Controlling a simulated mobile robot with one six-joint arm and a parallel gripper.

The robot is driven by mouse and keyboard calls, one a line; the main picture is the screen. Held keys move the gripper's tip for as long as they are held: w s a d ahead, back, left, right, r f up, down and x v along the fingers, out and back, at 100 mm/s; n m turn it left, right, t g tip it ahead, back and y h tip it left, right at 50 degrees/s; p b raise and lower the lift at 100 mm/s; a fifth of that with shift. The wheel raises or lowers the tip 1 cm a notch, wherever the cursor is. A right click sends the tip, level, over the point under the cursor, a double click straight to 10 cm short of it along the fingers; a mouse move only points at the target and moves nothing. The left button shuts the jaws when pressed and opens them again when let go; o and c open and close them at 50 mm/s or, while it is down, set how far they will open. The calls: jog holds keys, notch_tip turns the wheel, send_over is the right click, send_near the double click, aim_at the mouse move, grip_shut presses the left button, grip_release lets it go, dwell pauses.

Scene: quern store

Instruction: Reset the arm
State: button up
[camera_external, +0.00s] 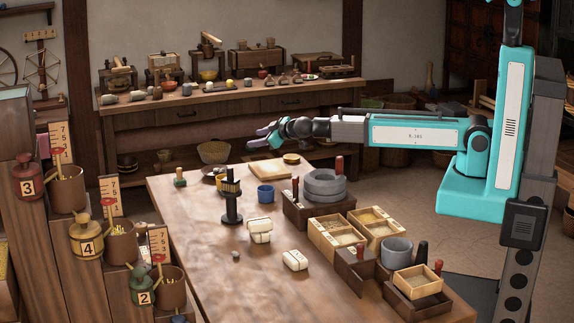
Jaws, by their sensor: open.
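My arm is turquoise and grey and reaches in from the right, with its forearm nearly level above the far end of the wooden table (200,255). My gripper (252,139) is at the left end of the arm, in the air above and beyond the table's far part. It looks empty, with its jaws open. It is small in this view, so the gap between the fingers is hard to see. It touches nothing that I can make out.
On the table are a round quern stone (325,183), a blue cup (266,194), a black stand (232,205), white blocks (295,260), grain boxes (336,238) and a grey bowl (397,252). Numbered jugs (86,240) stand at left. A workbench (250,90) is behind.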

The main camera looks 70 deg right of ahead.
jog(key=d+f+h+b, duration=0.2)
jog(key=d+f+b, duration=0.15)
jog(key=d, duration=1.55)
jog(key=s+d+f+m+g, duration=0.1)
jog(key=s+d+f, duration=0.3)
jog(key=f, duration=0.2)
jog(key=s+d+f+g, duration=0.2)
jog(key=s+d+f, duration=0.1)
jog(key=d+f, duration=0.15)
jog(key=s+a+f+g+y+p, duration=0.1)
jog(key=s+a+f+g+p, duration=0.1)
jog(key=s+a+f, duration=0.35)
jog(key=s+a+f+g+y+p, duration=0.1)
jog(key=s+a+f+g, duration=0.2)
jog(key=s+f, duration=0.6)
jog(key=s+a+f+g+y+p, duration=0.1)
jog(key=s+a+f+g+p, duration=0.1)
jog(key=s+a+f, duration=0.4)
jog(key=s+a+f+g+y+p, duration=0.1)
jog(key=s+a+f+g, duration=0.1)
jog(key=s, duration=0.8)
jog(key=s+a+f+g+y+p, duration=0.1)
jog(key=s+a, duration=0.4)
jog(key=s, duration=0.5)
jog(key=s+a+f+g+y+p, duration=0.1)
jog(key=s+a+f+g, duration=0.3)
jog(key=s, duration=0.5)
jog(key=shift+s+m+g+p, duration=0.3)
jog(key=shift+s+g+p, duration=0.1)
jog(key=shift+g+p, duration=0.25)
